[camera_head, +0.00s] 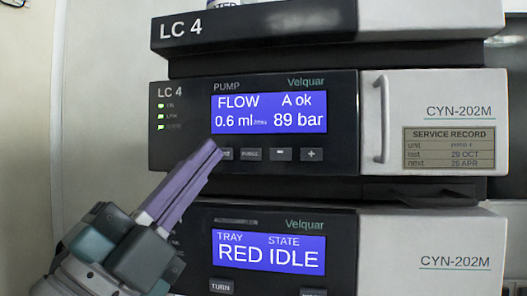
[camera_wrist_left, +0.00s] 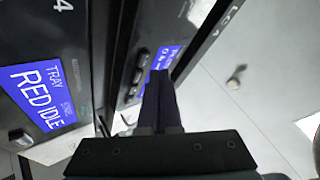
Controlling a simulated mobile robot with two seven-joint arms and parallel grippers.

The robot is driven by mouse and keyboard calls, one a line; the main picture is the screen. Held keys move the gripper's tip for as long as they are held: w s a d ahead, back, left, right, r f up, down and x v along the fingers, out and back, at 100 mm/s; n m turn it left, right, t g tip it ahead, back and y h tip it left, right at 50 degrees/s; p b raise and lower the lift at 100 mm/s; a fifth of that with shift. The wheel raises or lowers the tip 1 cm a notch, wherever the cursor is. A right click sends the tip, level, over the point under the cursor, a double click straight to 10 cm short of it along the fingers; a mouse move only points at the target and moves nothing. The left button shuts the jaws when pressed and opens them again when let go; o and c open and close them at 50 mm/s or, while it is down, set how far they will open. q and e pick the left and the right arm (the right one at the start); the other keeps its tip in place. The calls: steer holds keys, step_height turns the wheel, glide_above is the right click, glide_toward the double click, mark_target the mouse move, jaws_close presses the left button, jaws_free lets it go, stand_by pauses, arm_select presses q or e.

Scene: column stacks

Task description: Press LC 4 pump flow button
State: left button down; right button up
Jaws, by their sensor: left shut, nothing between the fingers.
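The LC 4 pump module (camera_head: 185,140) has a blue display (camera_head: 268,113) reading FLOW 0.6 ml/min, A ok, 89 bar. Below the display is a row of dark buttons. The leftmost button (camera_head: 227,154) is partly covered by my fingertips, so its label is not fully readable. My left gripper (camera_head: 212,150) is shut and empty, its purple fingers pointing up and right at that button. In the left wrist view the shut fingers (camera_wrist_left: 159,78) reach toward the pump's button row (camera_wrist_left: 138,70); contact cannot be told. My right gripper is not in view.
Other pump buttons, PURGE (camera_head: 250,154), minus (camera_head: 281,154) and plus (camera_head: 311,154), sit close by. Below is an autosampler (camera_head: 330,232) showing RED IDLE with a TURN button (camera_head: 221,286). A door handle (camera_head: 382,118) stands out at right. The LC 4 top module (camera_head: 250,32) overhangs above.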

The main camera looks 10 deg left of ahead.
arm_select(q)
steer(key=s+p, duration=0.1)
steer(key=s, duration=0.3)
steer(key=shift+s+a+p, duration=0.1)
steer(key=shift+s+p, duration=0.2)
steer(key=shift+s, duration=0.1)
stand_by(0.4)
